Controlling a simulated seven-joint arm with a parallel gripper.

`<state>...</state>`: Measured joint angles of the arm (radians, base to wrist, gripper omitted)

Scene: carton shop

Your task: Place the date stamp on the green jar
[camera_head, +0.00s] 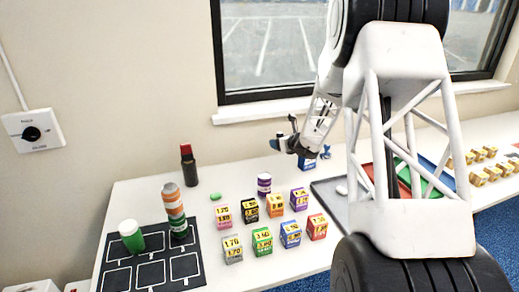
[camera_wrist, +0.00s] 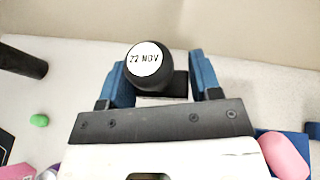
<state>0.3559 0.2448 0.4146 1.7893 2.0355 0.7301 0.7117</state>
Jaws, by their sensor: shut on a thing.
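My gripper (camera_head: 290,140) is raised above the back of the table, right of the mat. In the wrist view its two blue fingers (camera_wrist: 160,82) are shut on the date stamp (camera_wrist: 148,66), a dark round thing with a white face reading "22 NOV". In the head view the stamp is too small and dark to make out clearly. The green jar (camera_head: 131,239), with a white lid, stands upright on the dark mat at the left, well apart from my gripper. Its lid top is bare.
A stack of orange, grey and green pieces (camera_head: 174,208) stands on the mat (camera_head: 118,277) right of the jar. A dark bottle with a red cap (camera_head: 188,166) stands behind. Several price-marked cartons (camera_head: 262,240) fill the middle. A grey tray (camera_head: 326,196) lies to the right.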

